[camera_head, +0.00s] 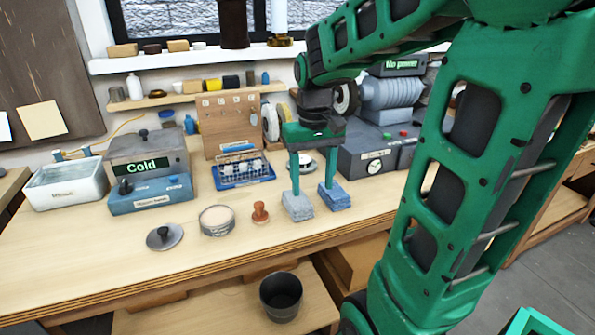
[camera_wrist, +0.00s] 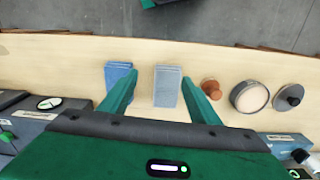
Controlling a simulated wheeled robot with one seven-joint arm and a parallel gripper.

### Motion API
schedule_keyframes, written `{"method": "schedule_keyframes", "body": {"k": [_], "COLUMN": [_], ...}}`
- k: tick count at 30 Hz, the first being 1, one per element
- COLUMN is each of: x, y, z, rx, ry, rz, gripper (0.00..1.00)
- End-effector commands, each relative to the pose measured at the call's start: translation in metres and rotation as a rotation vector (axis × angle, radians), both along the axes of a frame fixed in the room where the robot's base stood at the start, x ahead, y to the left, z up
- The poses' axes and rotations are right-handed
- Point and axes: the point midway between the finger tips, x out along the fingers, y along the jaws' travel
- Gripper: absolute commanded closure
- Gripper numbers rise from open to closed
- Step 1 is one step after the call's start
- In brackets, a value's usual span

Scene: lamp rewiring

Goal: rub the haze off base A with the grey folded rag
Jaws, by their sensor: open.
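The grey folded rag (camera_head: 298,208) lies on the workbench, left of a similar blue folded rag (camera_head: 333,198). In the wrist view the grey rag (camera_wrist: 168,85) shows between my two fingers, and the blue rag (camera_wrist: 118,76) is left of it, partly behind the left finger. My gripper (camera_head: 313,187) is open, empty and pointing down above the rags; in the wrist view its fingertips (camera_wrist: 160,82) are spread wide. I cannot tell whether they touch a rag. I cannot identify base A by any label; a round pale dish (camera_head: 306,163) behind my fingers is partly hidden.
A wooden-handled stamp (camera_head: 260,213), a round tin (camera_head: 217,220) and a lid with a knob (camera_head: 164,237) stand left of the rags. A blue rack (camera_head: 243,172), a "Cold" device (camera_head: 150,180) and grey machines (camera_head: 368,160) stand behind. The bench's front strip is clear.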

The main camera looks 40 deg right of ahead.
Motion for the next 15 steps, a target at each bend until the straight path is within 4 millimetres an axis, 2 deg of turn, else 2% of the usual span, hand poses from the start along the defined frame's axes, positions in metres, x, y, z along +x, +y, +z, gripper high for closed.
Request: {"method": "schedule_keyframes", "body": {"k": [1, 3, 6, 9, 15], "x": [0.016, 0.032, 0.047, 0.053, 0.053], "y": [0.0, 0.001, 0.003, 0.003, 0.001], "z": [0.0, 0.0, 0.0, -0.002, -0.013], "rx": [0.004, 0.008, 0.013, 0.015, 0.015], "ry": [0.002, 0.001, -0.002, -0.002, -0.001], "rz": [0.019, 0.041, 0.064, 0.071, 0.069], "gripper": [0.44, 0.44, 0.44, 0.44, 0.44]}}
